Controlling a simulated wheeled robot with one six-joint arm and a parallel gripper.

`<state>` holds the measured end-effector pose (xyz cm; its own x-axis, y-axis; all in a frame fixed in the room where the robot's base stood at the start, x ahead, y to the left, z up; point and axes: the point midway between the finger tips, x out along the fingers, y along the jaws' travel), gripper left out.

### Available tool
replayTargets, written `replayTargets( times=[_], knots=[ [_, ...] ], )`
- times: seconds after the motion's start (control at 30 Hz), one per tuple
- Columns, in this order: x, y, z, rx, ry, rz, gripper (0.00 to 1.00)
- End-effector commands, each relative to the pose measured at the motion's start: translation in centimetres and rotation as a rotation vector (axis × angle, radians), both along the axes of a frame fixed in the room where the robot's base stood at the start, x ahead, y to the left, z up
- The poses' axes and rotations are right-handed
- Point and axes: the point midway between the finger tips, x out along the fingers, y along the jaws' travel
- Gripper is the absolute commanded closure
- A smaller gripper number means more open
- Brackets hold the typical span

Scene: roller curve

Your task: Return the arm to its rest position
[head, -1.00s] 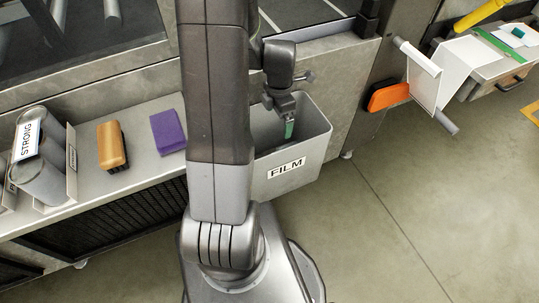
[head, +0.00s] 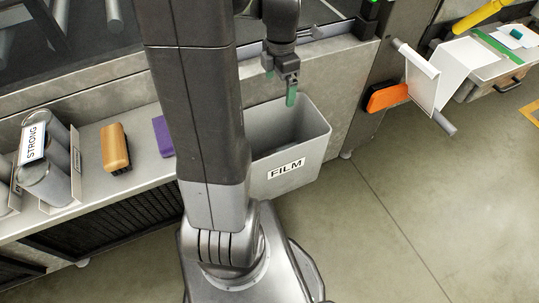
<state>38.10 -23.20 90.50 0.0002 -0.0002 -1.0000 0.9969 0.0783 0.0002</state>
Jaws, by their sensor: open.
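My gripper (head: 291,97) has green fingertips and points down just above the back part of the grey bin (head: 298,158) labelled FILM. It is open, and nothing shows between its fingers. My arm rises from the base at the bottom and covers part of the shelf and the bin's left side. What lies deep inside the bin is hidden from this view.
A shelf at left holds grey rolls (head: 45,180) labelled STRONG, an orange-brown brush (head: 115,148) and a partly hidden purple block (head: 162,136). An orange object (head: 386,97) and a white sheet (head: 435,75) are at right. The floor (head: 430,200) at lower right is clear.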

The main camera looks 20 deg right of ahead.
Motion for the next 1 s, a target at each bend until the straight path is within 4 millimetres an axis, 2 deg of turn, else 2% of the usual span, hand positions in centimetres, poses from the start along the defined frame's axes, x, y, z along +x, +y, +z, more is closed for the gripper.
replayTargets(
  times=[0.23, 0.37, 0.47, 1.0],
  knots=[
    [0.0, 0.0, -0.1, 0.000, 0.001, 0.000, 0.02],
    [0.0, 0.0, -1.0, 0.002, 0.003, 0.000, 0.02],
    [0.0, 0.0, -2.4, 0.002, 0.004, 0.000, 0.02],
    [-0.1, 0.1, -13.1, 0.003, 0.005, 0.000, 0.02]
  ],
)
